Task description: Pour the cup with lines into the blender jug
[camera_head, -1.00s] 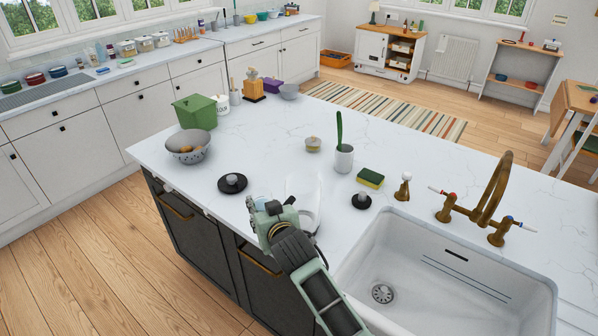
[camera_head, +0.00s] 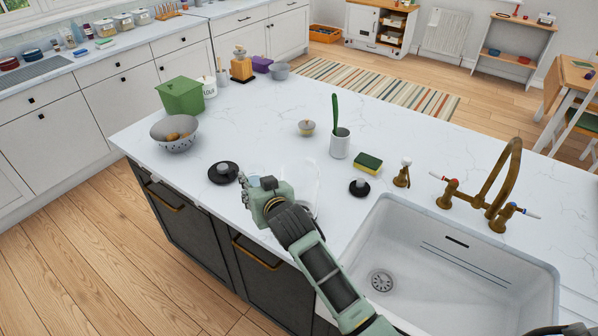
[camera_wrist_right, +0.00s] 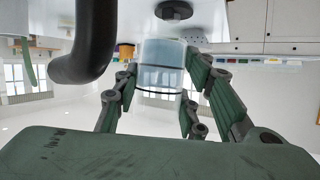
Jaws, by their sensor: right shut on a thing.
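My right gripper (camera_head: 255,187) is over the near edge of the island worktop. It is shut on a clear, bluish cup, mostly hidden in the head view. In the right wrist view the cup (camera_wrist_right: 160,66) sits between the fingers, with dark lines around its wall. The wrist picture looks upside down, so I cannot tell the cup's tilt well. The clear blender jug (camera_head: 303,182) is faint on the worktop, just right of my gripper, its lower part hidden by my arm. A dark curved bar (camera_wrist_right: 90,42), possibly the jug's handle, is close in the wrist view. My left gripper is not seen.
Black knobbed discs lie left (camera_head: 223,172) and right (camera_head: 359,187) of the gripper. A white pot (camera_head: 340,145) holding a green utensil, a sponge (camera_head: 368,163) and the sink (camera_head: 440,270) are to the right. A colander (camera_head: 175,134) stands left.

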